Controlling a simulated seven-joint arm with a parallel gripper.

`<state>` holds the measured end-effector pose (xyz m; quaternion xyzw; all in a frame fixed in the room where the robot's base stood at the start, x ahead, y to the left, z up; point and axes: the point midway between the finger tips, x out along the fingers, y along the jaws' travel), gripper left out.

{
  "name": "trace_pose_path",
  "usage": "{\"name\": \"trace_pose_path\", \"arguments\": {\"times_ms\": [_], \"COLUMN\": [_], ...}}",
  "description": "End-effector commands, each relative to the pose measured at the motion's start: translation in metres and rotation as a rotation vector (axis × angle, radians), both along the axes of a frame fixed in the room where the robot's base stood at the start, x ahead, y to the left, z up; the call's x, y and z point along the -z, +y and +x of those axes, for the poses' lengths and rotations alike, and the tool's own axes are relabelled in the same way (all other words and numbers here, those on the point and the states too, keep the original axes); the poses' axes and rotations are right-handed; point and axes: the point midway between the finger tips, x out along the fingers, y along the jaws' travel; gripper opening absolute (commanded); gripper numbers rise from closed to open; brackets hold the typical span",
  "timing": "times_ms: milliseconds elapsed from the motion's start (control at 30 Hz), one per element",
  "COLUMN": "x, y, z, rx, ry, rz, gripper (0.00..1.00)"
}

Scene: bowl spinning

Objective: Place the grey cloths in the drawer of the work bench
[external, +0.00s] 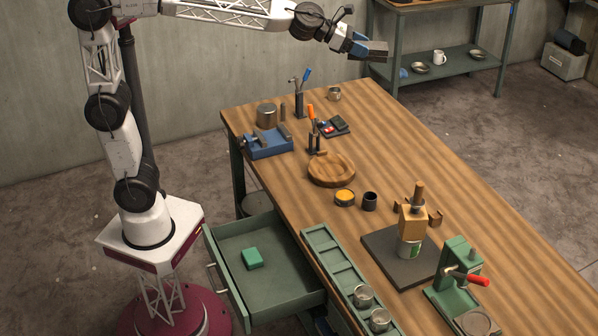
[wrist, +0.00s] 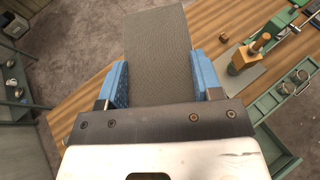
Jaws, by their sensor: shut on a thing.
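My gripper (external: 358,43) is raised above the far end of the work bench (external: 420,150) and is shut on a grey cloth (external: 375,49). In the wrist view the cloth (wrist: 157,45) is a flat, textured grey strip between the blue fingers, extending past their tips. The drawer (external: 285,277) of the bench is pulled open at the lower left, near my base, well away from my gripper. A small green block or folded piece (external: 252,258) lies inside it. I see no other grey cloth.
A shelf (external: 445,62) stands behind. The drawer floor is mostly clear.

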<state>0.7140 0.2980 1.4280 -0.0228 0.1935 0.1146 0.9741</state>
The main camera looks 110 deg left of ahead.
Motion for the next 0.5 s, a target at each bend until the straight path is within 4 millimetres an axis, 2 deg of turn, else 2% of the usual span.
{"name": "trace_pose_path", "arguments": {"times_ms": [33, 267, 500], "x": [-0.001, 0.001, 0.001], "y": [-0.020, -0.098, -0.177], "z": [0.000, -0.005, -0.018], "rx": [0.036, 0.196, 0.370], "ry": [-0.002, -0.001, -0.001], "rz": [0.000, -0.001, 0.000], "gripper": [0.35, 0.35, 0.35]}}
